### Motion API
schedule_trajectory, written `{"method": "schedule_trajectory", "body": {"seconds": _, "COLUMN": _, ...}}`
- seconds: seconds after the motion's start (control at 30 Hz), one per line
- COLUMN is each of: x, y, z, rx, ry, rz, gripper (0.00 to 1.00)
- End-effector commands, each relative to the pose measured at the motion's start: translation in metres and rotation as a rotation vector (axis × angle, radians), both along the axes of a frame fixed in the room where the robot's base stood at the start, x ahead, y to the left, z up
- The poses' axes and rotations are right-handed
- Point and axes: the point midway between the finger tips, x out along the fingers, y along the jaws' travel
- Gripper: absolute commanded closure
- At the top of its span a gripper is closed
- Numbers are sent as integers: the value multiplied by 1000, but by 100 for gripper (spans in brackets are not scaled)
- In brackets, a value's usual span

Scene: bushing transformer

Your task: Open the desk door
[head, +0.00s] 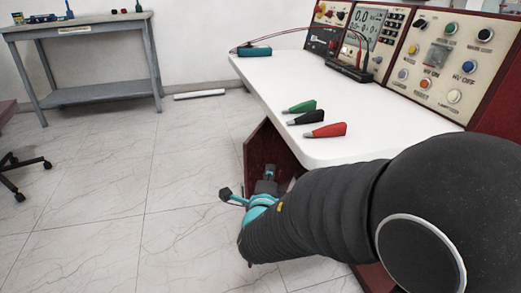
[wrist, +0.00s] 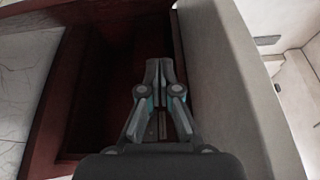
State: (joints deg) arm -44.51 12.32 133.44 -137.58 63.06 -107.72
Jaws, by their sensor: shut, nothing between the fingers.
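The desk (head: 300,85) has a white top and dark red sides. A dark red panel, apparently the desk door (head: 257,150), stands out from under the top's left edge, at an angle to the desk.
Red (head: 326,130), black (head: 306,118) and green (head: 301,107) plugs lie on the desktop, near control panels (head: 435,60). A grey side table (head: 100,95) stands at the back left. A wheeled chair base (head: 20,165) is at far left.

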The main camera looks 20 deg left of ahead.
Motion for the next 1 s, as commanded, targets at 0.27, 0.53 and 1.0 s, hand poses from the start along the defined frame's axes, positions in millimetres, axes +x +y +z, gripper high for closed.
{"method": "schedule_trajectory", "body": {"seconds": 0.27, "x": 9, "y": 2, "z": 1, "rx": -84, "ry": -15, "rz": 3, "gripper": 100}}
{"method": "schedule_trajectory", "body": {"seconds": 0.53, "x": 53, "y": 6, "z": 0, "rx": -81, "ry": -15, "rz": 0, "gripper": 100}}
{"method": "schedule_trajectory", "body": {"seconds": 1.0, "x": 102, "y": 43, "z": 1, "rx": -79, "ry": -15, "rz": 5, "gripper": 100}}
